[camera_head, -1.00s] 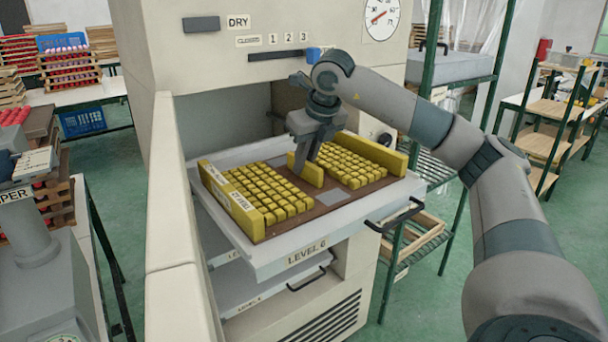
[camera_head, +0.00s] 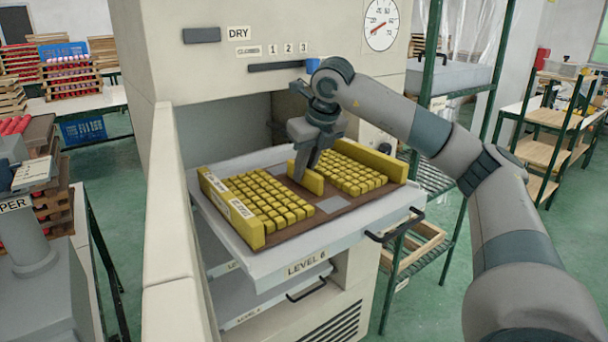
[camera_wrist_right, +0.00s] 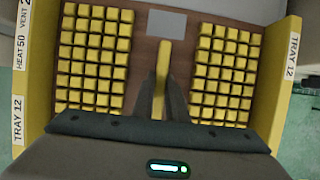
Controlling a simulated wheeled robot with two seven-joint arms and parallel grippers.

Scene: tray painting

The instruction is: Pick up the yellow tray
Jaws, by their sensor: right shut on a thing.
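The yellow tray (camera_head: 248,231) has a brown base, tall yellow end walls, rows of small yellow blocks and a yellow bar handle (camera_head: 313,182) in the middle. It is at the pulled-out drawer marked LEVEL 6 (camera_head: 270,264). I cannot tell whether its base touches the drawer. My right gripper (camera_head: 305,172) points down and is shut on the bar handle. The right wrist view shows the handle (camera_wrist_right: 161,85) between the fingers, with block rows on both sides and TRAY 12 labels on the end walls. My left gripper is not in view.
The drawer sticks out of a beige dryer cabinet (camera_head: 215,70), whose side wall (camera_head: 172,210) stands close on the left. A black drawer handle (camera_head: 395,226) juts out at right. A green-framed rack (camera_head: 437,120) stands right of the cabinet. Free room lies above the tray's front.

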